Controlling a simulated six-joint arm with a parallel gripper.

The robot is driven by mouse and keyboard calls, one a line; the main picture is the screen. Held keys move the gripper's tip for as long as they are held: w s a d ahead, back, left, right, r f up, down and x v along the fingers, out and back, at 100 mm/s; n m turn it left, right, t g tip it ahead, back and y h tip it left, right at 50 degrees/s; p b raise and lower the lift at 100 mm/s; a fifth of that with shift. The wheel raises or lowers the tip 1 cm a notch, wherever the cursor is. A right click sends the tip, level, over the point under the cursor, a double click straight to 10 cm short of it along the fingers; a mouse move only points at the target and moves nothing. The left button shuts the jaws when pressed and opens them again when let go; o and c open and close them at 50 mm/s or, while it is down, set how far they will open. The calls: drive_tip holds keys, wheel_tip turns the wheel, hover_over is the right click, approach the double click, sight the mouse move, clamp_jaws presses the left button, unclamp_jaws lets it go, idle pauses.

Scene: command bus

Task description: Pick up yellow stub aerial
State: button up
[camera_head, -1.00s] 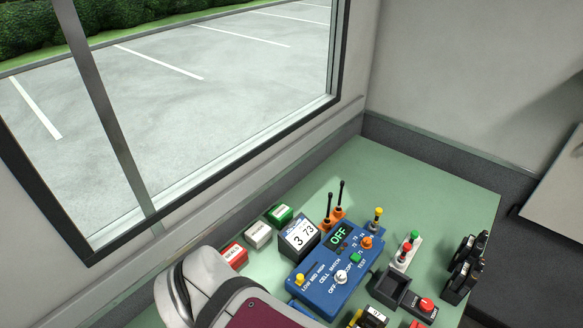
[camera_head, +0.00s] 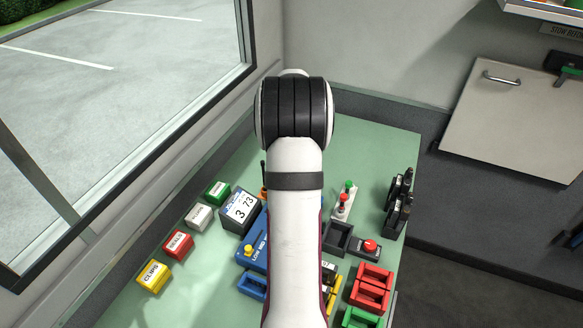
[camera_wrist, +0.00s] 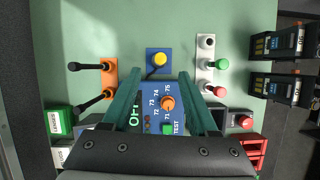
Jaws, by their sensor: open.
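The yellow stub aerial (camera_wrist: 160,59) stands on a small blue base (camera_wrist: 151,71) in the wrist view, seen from above. My gripper (camera_wrist: 160,76) is open, its two teal fingers spread left and right just below the aerial in the picture. Nothing is between the fingertips, and the aerial appears centred on the gap. How far above it the fingers are, I cannot tell. In the head view my arm hides the aerial and the gripper.
An orange base (camera_wrist: 110,78) with two black aerials is at left; a white base (camera_wrist: 205,74) with red and green stubs is at right. The blue tester (camera_wrist: 155,118) lies below. Black radios (camera_wrist: 275,87) stand far right. Green bench is clear above.

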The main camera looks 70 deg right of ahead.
drive_tip(key=x, duration=1.1)
drive_tip(key=shift+d+f, duration=0.15)
drive_tip(key=shift+f, duration=0.2)
clamp_jaws()
